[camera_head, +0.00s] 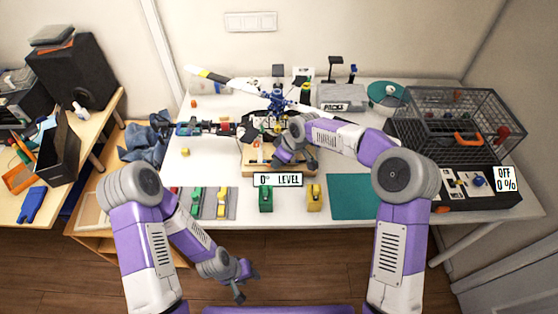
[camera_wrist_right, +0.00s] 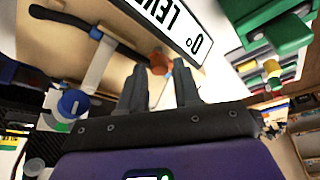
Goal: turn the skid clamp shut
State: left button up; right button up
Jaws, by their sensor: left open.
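The helicopter (camera_head: 277,100) stands on a wooden stand (camera_head: 247,169) at the middle of the table. An orange knob (camera_wrist_right: 159,62), apparently the skid clamp's, is on pale wood in the right wrist view. My right gripper (camera_head: 297,160) reaches down at the stand. In its wrist view the fingertips (camera_wrist_right: 159,72) are parted, one on each side of the knob. I cannot tell whether they touch it. My left gripper (camera_head: 247,283) is open and empty, low in front of the table. My right arm hides part of the stand in the head view.
A sign reading "0° LEVEL" (camera_head: 278,180) is at the stand's front; it also shows close to my right fingers. A green block (camera_head: 266,199) and a yellow block (camera_head: 314,198) stand in front. A wire cage (camera_head: 458,124) is at right. A teal mat (camera_head: 352,197) is clear.

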jog(key=shift+w+a+f, duration=0.1)
jog(key=shift+a+f, duration=0.05)
jog(key=shift+f, duration=0.2)
grip_shut()
